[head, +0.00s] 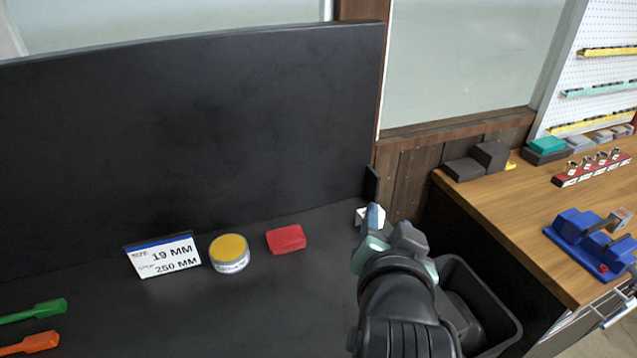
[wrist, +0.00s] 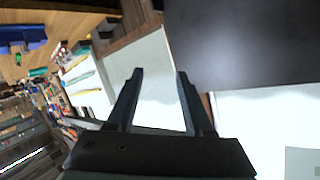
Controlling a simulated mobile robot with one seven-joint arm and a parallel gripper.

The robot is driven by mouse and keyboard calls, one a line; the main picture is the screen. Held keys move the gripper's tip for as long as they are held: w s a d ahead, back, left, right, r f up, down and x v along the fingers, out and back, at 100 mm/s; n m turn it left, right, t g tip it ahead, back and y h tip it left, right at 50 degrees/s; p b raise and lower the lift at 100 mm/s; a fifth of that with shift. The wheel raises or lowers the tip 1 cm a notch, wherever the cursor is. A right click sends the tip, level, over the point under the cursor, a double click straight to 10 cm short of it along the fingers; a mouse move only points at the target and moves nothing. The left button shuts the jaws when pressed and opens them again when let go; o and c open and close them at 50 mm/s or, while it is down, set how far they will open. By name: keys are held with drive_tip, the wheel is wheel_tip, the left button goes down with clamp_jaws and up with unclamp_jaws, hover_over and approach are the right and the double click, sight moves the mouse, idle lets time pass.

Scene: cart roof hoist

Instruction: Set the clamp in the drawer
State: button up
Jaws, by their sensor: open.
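My gripper (head: 385,222) is raised over the right end of the black surface in the head view. In the wrist view my gripper (wrist: 160,74) is open, with nothing between its fingers. No thing can be clearly told as the clamp. A small white piece (head: 367,218) shows partly behind my gripper; its shape is mostly hidden. A blue vise-like device (head: 580,236) stands on the wooden bench at the right. A drawer front with a metal handle (head: 617,313) shows under the bench edge, cut off by the frame; its inside is not visible.
On the black surface (head: 300,310) are a size card (head: 163,256), a yellow-lidded tin (head: 229,253), a red block (head: 287,239), and green (head: 35,310) and orange (head: 30,344) handles. A dark bin (head: 490,305) fills the gap beside the wooden bench (head: 500,215). A tall black panel (head: 190,140) stands behind.

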drive_tip(key=s+a+r+n+t, duration=0.1)
drive_tip(key=a+r+n+t, duration=0.15)
drive_tip(key=r, duration=0.65)
drive_tip(key=a+r+n+t, duration=0.15)
drive_tip(key=r+t, duration=0.25)
drive_tip(key=r, duration=0.5)
drive_tip(key=s+a+r+n+t+y, duration=0.1)
drive_tip(key=s+a+r+t, duration=0.2)
drive_tip(key=s+r, duration=0.2)
drive_tip(key=s+a+r+n+t+y, duration=0.1)
drive_tip(key=s+a+r+t, duration=0.2)
drive_tip(key=r, duration=0.9)
drive_tip(key=shift+s+n+t+y, duration=0.4)
drive_tip(key=shift+s+t, duration=0.05)
drive_tip(key=shift+s, duration=0.75)
